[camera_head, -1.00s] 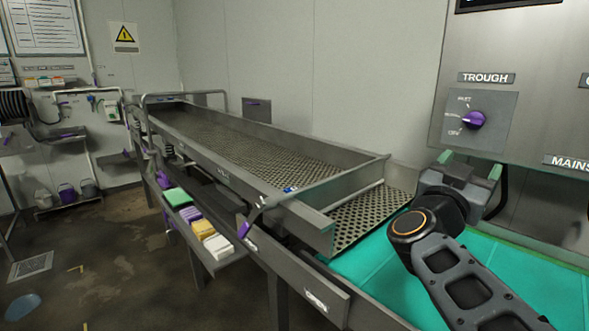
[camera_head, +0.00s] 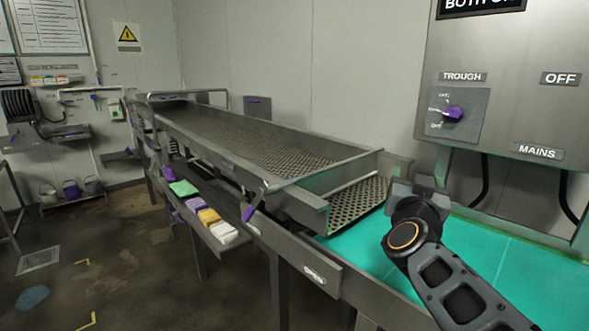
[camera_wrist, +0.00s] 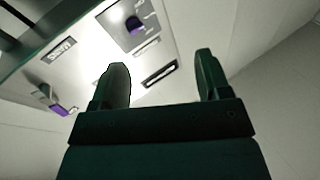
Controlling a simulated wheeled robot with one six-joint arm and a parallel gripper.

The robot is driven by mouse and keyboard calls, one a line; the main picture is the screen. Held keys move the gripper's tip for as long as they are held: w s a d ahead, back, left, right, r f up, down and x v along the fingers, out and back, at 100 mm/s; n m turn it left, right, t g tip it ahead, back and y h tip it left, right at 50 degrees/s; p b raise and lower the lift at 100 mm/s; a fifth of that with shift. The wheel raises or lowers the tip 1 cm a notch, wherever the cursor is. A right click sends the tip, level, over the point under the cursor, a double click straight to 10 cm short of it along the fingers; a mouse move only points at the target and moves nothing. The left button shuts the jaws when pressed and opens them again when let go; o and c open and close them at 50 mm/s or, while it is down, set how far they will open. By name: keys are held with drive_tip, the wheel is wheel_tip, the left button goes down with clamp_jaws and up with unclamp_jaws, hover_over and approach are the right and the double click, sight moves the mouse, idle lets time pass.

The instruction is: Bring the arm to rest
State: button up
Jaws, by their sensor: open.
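My gripper (camera_wrist: 158,85) shows in the wrist view with its two dark green fingers wide apart and nothing between them. In the head view my gripper (camera_head: 412,186) is at the end of my raised arm, above the teal belt (camera_head: 365,248), partly hidden behind my own wrist joint. It is just below and left of the control panel (camera_head: 520,100). The panel carries the TROUGH switch with a purple knob (camera_head: 454,113).
A long metal trough (camera_head: 230,140) with a perforated floor runs back along the wall, left of my arm. A shelf below it holds folded coloured cloths (camera_head: 208,216). The wet floor (camera_head: 110,260) at the left is mostly open.

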drive_tip(key=s+a+f+n+g+y+p, duration=0.15)
drive_tip(key=a+f+n+g+y, duration=0.55)
drive_tip(key=f, duration=0.7)
drive_tip(key=s+f+g+p, duration=0.2)
drive_tip(key=s+f+g, duration=0.6)
drive_tip(key=s, duration=0.6)
wheel_tip(320, 180, down, 3)
drive_tip(key=shift+a+r+m+y, duration=0.1)
drive_tip(key=shift+a+m+y, duration=0.05)
drive_tip(key=shift+m+y, duration=0.2)
drive_tip(key=shift+c, duration=0.3)
